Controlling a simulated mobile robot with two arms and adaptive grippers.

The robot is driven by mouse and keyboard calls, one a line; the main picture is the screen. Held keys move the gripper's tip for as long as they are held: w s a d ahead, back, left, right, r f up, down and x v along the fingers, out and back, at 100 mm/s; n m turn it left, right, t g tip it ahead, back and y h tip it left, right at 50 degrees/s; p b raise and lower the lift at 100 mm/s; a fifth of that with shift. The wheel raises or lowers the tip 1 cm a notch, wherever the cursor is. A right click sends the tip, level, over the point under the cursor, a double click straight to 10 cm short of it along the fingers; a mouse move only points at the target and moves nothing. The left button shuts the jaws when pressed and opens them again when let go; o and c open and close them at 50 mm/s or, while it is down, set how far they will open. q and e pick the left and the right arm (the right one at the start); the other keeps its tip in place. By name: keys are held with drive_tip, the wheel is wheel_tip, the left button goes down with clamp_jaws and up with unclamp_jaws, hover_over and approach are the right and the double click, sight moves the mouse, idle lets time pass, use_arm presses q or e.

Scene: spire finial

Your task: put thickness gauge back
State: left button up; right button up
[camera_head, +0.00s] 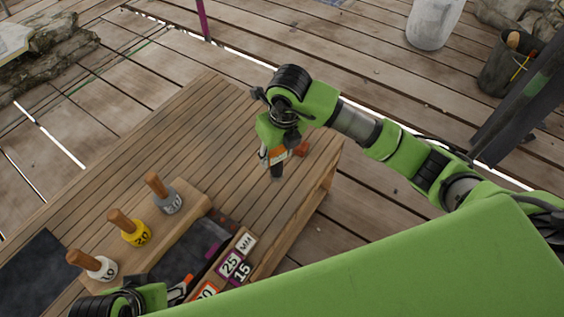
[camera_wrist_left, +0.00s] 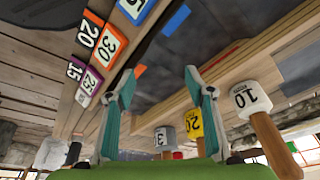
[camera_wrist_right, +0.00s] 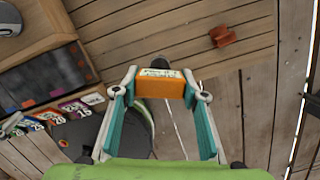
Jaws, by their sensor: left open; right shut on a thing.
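The thickness gauge (camera_wrist_right: 160,92) has an orange body with a pale label or display and a dark probe end. My right gripper (camera_head: 272,158) is shut on it over the wooden table, with its dark end pointing down in the head view. In the right wrist view, the fingers of my right gripper (camera_wrist_right: 160,86) press on both sides of the gauge. I cannot tell whether its tip touches the table. My left gripper (camera_wrist_left: 159,82) is open and empty near the dark tray (camera_head: 185,262), facing numbered tags and wooden-handled weights.
The wooden table (camera_head: 190,125) is mostly clear at the back. A red spool-like piece (camera_wrist_right: 222,35) lies near the gauge. Grey (camera_head: 168,201), yellow (camera_head: 135,235) and white (camera_head: 100,268) wooden-handled pieces stand on a board. Numbered tags (camera_head: 232,264) lie along the front edge.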

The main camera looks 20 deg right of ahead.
use_arm(q)
drive_tip(key=shift+f, duration=0.2)
use_arm(e)
drive_tip(key=shift+w+d+f, duration=0.15)
drive_tip(key=shift+d+f, duration=0.25)
drive_tip(key=shift+f, duration=0.2)
use_arm(q)
drive_tip(key=shift+w+f+b, duration=0.15)
drive_tip(key=shift+f+b, duration=0.05)
drive_tip(key=shift+b, duration=0.15)
use_arm(e)
drive_tip(key=shift+w+d+f, duration=0.25)
drive_tip(key=shift+d+f, duration=0.2)
drive_tip(key=shift+f, duration=0.2)
use_arm(q)
drive_tip(key=w, duration=0.1)
drive_tip(key=w+d+r+t, duration=0.1)
drive_tip(key=w, duration=0.1)
drive_tip(key=w+t, duration=0.1)
drive_tip(key=shift+w+d+r+h+b, duration=0.15)
drive_tip(key=shift+w+d+h+b, duration=0.15)
drive_tip(key=shift+w+b, duration=0.1)
drive_tip(key=shift+w+d+r+t, duration=0.1)
drive_tip(key=shift+w+r+t, duration=0.2)
drive_tip(key=shift+w+t, duration=0.15)
use_arm(e)
drive_tip(key=shift+f, duration=1.45)
